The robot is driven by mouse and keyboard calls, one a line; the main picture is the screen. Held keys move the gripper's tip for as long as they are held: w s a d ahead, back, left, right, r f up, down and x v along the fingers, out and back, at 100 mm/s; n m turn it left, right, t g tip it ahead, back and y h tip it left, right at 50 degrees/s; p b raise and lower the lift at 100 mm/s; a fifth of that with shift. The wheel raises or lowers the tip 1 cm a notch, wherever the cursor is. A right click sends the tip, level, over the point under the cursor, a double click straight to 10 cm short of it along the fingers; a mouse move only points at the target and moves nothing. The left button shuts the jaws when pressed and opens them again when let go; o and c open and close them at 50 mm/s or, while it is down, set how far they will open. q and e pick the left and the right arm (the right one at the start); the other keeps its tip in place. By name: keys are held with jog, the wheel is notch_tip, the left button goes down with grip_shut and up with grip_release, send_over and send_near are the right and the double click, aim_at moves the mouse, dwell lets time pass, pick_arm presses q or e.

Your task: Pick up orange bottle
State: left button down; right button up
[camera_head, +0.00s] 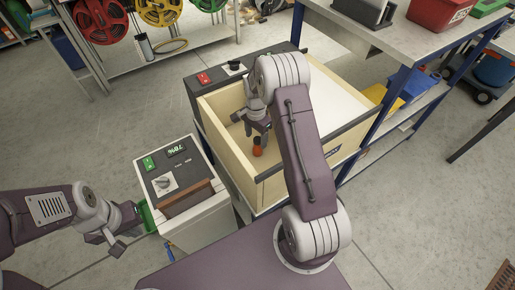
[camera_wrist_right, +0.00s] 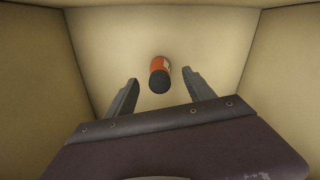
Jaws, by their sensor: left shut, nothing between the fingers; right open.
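The orange bottle (camera_head: 258,150) with a dark cap is inside the cream wooden box (camera_head: 221,150), near its front left part. In the right wrist view the bottle (camera_wrist_right: 159,75) is on the box floor, between and just beyond the fingertips, not touched by them. My right gripper (camera_wrist_right: 158,88) is open and points down into the box; in the head view it (camera_head: 254,127) is just above the bottle, partly hidden by my own arm. My left gripper (camera_head: 131,232) is shut and empty, at the lower left near the control box.
A white control box (camera_head: 205,213) with a knob and display stands left of the wooden box. The box walls (camera_wrist_right: 87,50) surround my right gripper closely. A blue-framed workbench (camera_head: 405,40) is at right. Hose reels (camera_head: 101,18) stand at the back left.

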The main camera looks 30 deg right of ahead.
aim_at(257, 144)
jog(key=f, duration=0.3)
jog(key=f+b, duration=0.1)
jog(key=shift+d+f, duration=0.15)
jog(key=shift+d, duration=0.15)
jog(key=shift+f, duration=0.35)
jog(key=shift+r, duration=0.1)
jog(key=shift+c, duration=0.9)
grip_shut()
notch_tip(257, 144, up, 18)
jog(key=p, duration=0.3)
jog(key=shift+p, duration=0.4)
